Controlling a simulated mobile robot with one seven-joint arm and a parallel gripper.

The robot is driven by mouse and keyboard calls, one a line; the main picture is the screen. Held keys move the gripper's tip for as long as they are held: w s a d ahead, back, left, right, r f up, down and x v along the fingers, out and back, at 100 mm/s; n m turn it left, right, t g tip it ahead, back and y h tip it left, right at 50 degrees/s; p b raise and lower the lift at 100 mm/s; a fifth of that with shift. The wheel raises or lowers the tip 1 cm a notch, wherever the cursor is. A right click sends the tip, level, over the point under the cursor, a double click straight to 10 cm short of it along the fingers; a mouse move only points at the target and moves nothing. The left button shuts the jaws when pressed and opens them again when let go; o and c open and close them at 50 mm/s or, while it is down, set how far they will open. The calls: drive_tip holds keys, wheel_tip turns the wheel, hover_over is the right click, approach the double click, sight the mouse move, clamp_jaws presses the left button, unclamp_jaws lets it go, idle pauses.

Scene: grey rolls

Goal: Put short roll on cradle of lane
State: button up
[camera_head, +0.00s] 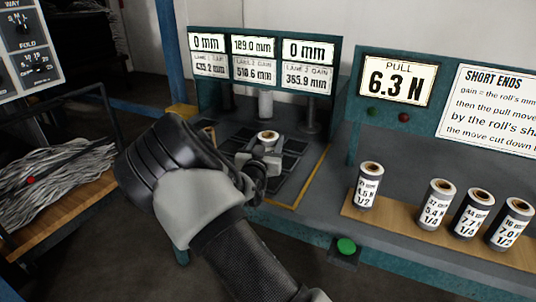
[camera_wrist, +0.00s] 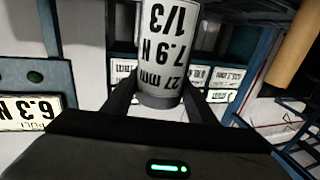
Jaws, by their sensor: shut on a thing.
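My gripper (camera_head: 262,158) is shut on a short grey roll (camera_head: 268,136) with a pale label and a brown core. In the wrist view the roll (camera_wrist: 168,50) stands between the two fingers, its label reading 27 mm, 7.9 N, 1/3 upside down. In the head view it is over the dark lane bed (camera_head: 292,165), in front of the middle lane; whether it touches anything below cannot be told. A pale upright cylinder (camera_head: 265,103) stands behind it in the middle lane. A brown-topped piece (camera_head: 208,133) shows at the left, partly hidden by my arm. No cradle shows clearly.
A display panel (camera_head: 265,60) above the lanes reads 0 mm, 189.0 mm and 0 mm. A PULL display (camera_head: 396,80) reads 6.3 N. Several labelled rolls stand on a wooden shelf (camera_head: 400,222) at right. A green button (camera_head: 346,246) is at front. Grey strands (camera_head: 50,180) lie at left.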

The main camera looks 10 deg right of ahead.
sight(268, 150)
drive_tip(key=shift+f, duration=1.65)
drive_tip(key=shift+b, duration=0.3)
drive_tip(key=shift+f, duration=0.25)
drive_tip(key=o, duration=1.5)
